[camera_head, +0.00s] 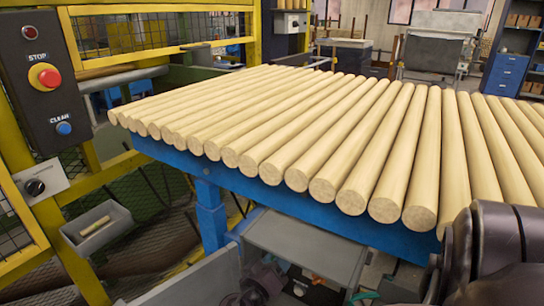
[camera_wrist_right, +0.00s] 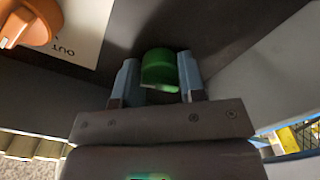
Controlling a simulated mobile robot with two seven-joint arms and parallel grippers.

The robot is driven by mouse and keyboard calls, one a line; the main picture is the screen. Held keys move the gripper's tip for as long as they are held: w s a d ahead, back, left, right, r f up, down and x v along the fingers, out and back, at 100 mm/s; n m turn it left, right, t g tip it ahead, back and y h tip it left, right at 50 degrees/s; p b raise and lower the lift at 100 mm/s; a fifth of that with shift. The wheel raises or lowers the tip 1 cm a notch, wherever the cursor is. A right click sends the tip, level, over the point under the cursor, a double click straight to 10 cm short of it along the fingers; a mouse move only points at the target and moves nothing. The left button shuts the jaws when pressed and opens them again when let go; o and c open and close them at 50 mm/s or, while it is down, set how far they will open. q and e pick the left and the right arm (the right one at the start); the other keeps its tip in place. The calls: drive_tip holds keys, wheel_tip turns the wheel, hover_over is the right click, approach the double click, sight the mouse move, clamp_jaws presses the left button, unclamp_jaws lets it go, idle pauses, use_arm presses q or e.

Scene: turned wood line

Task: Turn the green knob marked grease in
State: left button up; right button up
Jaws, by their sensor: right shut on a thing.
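The green knob (camera_wrist_right: 159,70) shows in the right wrist view, on a dark panel. My right gripper (camera_wrist_right: 158,82) has one finger on each side of it and is shut on it. The knob's label and its pointer mark cannot be read here. In the head view the green knob cannot be made out, and a dark link of my arm fills the lower right. My left gripper is not in view.
An orange knob (camera_wrist_right: 30,22) on a white plate reading "OUT" sits close by at the upper left of the right wrist view. In the head view, wooden rods (camera_head: 340,140) lie across a blue frame (camera_head: 290,208). A control box (camera_head: 42,80) stands at left.

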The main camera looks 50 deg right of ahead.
use_arm(q)
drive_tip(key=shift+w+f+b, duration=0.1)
drive_tip(key=shift+b, duration=0.25)
use_arm(e)
drive_tip(key=shift+f+m, duration=0.15)
drive_tip(key=shift+m, duration=0.45)
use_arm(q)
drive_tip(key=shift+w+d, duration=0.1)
use_arm(e)
drive_tip(key=shift+m, duration=0.3)
drive_tip(key=o, duration=0.9)
